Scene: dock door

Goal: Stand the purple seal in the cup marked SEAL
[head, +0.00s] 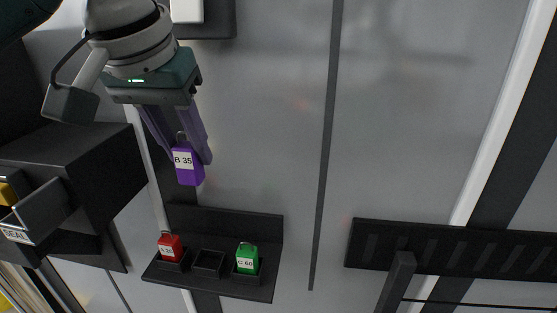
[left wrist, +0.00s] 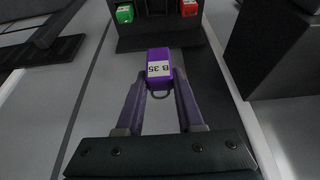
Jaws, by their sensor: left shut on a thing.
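The purple seal (head: 188,167) has a white label reading B 35 and a small loop on its top end. My left gripper (head: 188,150) is shut on it and holds it in the air, above the shelf and apart from it. In the left wrist view the seal (left wrist: 158,72) sits between the fingertips of the left gripper (left wrist: 160,82). A dark open container (head: 50,208) at the left edge of the head view bears a white label that appears to read SEAL; it is partly cut off. My right gripper is in neither view.
A dark shelf (head: 225,284) below the seal holds a red seal (head: 170,246), an empty middle socket (head: 208,263) and a green seal (head: 247,260) marked C 60. A dark box (head: 95,165) stands at the left. A slotted black rack (head: 460,250) is at the right.

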